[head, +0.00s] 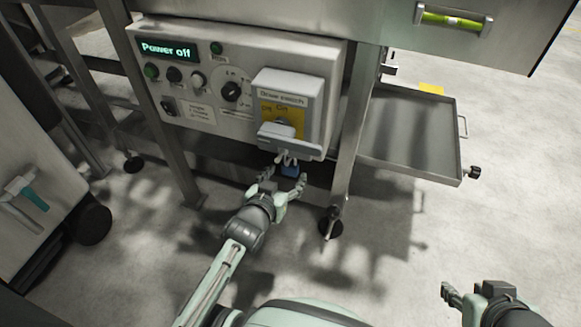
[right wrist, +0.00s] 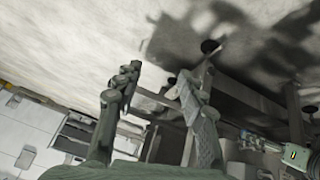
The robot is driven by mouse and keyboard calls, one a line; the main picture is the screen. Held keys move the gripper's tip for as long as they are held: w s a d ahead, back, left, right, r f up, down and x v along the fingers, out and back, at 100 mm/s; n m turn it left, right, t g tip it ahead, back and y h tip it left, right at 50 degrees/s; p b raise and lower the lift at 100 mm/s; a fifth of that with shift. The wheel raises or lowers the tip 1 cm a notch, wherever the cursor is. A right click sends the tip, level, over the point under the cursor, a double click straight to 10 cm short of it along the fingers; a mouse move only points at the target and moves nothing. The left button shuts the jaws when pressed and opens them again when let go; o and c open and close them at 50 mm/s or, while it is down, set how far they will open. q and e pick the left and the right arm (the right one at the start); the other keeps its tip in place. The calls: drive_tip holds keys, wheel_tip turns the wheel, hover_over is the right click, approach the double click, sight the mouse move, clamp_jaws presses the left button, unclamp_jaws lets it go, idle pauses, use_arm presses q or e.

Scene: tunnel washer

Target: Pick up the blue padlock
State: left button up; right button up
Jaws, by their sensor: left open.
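The blue padlock (head: 291,170) hangs below the grey power-switch box (head: 288,95) on the control panel, by a pale hasp or shackle (head: 287,157). My left gripper (head: 283,178) is open just below and in front of the padlock. Its fingertips lie to either side of the padlock in the head view; I cannot tell whether they touch it. My right gripper (head: 455,296) is low at the right, far from the padlock. In the right wrist view, its two fingers (right wrist: 157,82) are spread with nothing between them.
The control panel (head: 200,120) reads "Power off" and carries knobs and buttons. A metal leg (head: 350,130) stands right of the padlock, with a grey tray (head: 410,135) beyond it. A white cabinet (head: 45,150) is at the left.

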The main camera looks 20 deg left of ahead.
sight(289, 171)
use_arm(q)
drive_tip(key=shift+x, duration=1.75)
drive_tip(key=c, duration=1.3)
use_arm(e)
drive_tip(key=w+a+t, duration=0.1)
drive_tip(key=w+a+r, duration=0.1)
drive_tip(key=shift+w+a+r+t+y, duration=0.2)
drive_tip(key=shift+w+t+y, duration=0.15)
drive_tip(key=shift+t+y, duration=0.05)
